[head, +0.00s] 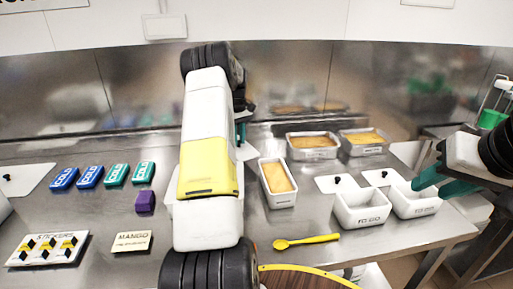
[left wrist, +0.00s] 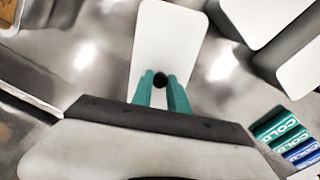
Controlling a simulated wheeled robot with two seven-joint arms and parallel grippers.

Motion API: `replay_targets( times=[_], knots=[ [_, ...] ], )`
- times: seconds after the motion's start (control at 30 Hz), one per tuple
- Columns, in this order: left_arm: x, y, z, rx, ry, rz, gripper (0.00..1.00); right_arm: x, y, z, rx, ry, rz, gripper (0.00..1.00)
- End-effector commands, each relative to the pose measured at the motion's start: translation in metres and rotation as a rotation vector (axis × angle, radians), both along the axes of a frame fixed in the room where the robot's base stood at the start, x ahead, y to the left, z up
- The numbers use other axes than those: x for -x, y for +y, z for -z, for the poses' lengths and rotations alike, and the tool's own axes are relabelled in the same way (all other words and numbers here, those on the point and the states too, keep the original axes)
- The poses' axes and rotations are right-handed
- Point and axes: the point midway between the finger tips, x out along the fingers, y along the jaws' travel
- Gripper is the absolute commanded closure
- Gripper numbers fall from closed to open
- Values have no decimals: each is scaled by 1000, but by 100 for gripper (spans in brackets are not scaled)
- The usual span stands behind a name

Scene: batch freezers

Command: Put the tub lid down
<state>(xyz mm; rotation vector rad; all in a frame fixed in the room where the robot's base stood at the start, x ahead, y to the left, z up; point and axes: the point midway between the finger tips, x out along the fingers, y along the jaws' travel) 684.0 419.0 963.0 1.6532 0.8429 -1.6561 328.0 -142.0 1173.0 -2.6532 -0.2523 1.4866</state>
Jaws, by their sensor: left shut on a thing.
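My left gripper (left wrist: 161,84) is shut on the black knob (left wrist: 160,80) of a white tub lid (left wrist: 172,38) in the left wrist view. The lid is over the steel table; I cannot tell whether it touches it. In the head view my left arm covers most of this gripper, and only a bit of green finger (head: 240,131) shows. My right gripper (head: 441,184) is at the right, its green fingers apart, by the empty white tub (head: 416,208). Another empty tub (head: 361,214) stands beside it.
Tubs with yellow filling (head: 278,198) stand mid-table and at the back. Knobbed lids (head: 328,186) lie right of centre, another (head: 22,182) far left. Cold packs (head: 90,176), a purple block (head: 146,201), a label card (head: 131,242), a sticker box (head: 48,249) and a yellow spoon (head: 310,240) lie around.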

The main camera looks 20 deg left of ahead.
Motion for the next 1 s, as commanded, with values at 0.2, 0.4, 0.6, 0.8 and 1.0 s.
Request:
replay_targets(
  times=[0.2, 0.4, 0.6, 0.8, 1.0],
  knots=[
    [0, 0, 18, -1, 1, 1, 100, 0, 0, 0, 0, 0, 0, 64],
    [1, 0, 51, 0, 1, 0, 100, 0, 0, 0, 0, 0, 0, 64],
    [0, 0, 57, -1, -1, 0, 100, 0, 0, 0, 0, 0, 0, 64],
    [0, 0, 59, -1, 1, 0, 100, 0, 0, 0, 0, 0, 0, 64],
    [0, 0, 60, -1, -1, 0, 58, 0, 0, 0, 0, 0, 0, 64]
  ],
)
